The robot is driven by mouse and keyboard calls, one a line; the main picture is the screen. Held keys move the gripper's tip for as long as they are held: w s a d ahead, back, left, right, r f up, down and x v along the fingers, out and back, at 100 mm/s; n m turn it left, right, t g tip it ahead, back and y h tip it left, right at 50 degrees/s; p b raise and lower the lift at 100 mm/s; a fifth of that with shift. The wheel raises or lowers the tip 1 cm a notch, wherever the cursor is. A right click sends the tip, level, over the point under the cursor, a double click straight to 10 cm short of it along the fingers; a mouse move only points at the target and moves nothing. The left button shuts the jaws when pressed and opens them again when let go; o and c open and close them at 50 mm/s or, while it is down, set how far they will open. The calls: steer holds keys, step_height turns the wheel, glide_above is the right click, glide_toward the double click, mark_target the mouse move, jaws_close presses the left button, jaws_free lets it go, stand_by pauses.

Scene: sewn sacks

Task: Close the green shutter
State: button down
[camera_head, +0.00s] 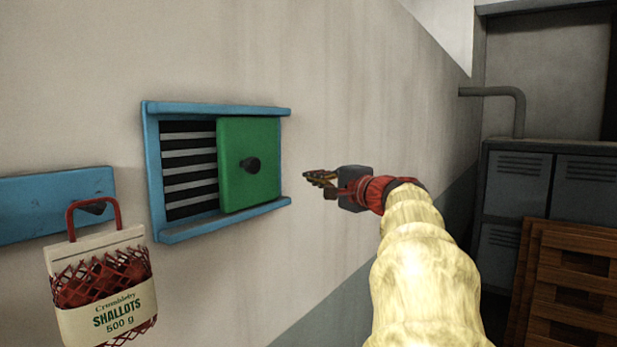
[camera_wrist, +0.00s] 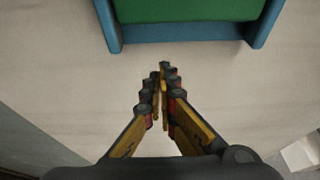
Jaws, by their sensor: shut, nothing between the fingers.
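The green shutter (camera_head: 235,185) is a square panel with a dark round knob (camera_head: 250,165), set in a blue wall frame (camera_head: 155,185). It covers the right part of the frame; dark slats (camera_head: 188,170) show uncovered on the left. My gripper (camera_head: 308,178) is to the right of the frame, apart from the shutter and the knob. In the wrist view my gripper (camera_wrist: 165,75) is shut and empty, its fingertips together. The shutter's green face (camera_wrist: 190,10) and the blue frame (camera_wrist: 185,32) show at the top of that view; the knob is out of that view.
A blue board (camera_head: 50,205) on the wall at the left carries a hook with a net sack of shallots (camera_head: 100,285). Grey lockers (camera_head: 515,185) and wooden pallets (camera_head: 570,280) stand at the right. The wall between the frame and my gripper is bare.

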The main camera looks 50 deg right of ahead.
mark_target(247, 184)
steer(key=w+p, duration=0.1)
steer(key=w, duration=0.2)
steer(key=w+a+p, duration=0.1)
steer(key=w, duration=0.2)
steer(key=shift+w+a+r, duration=0.15)
steer(key=shift+w+a, duration=0.15)
steer(key=shift+a, duration=0.1)
steer(key=a+b, duration=0.2)
steer(key=a, duration=0.4)
steer(key=a+b, duration=0.3)
steer(key=a, duration=0.4)
steer(key=shift+a+f, duration=0.2)
steer(key=shift+a, duration=0.1)
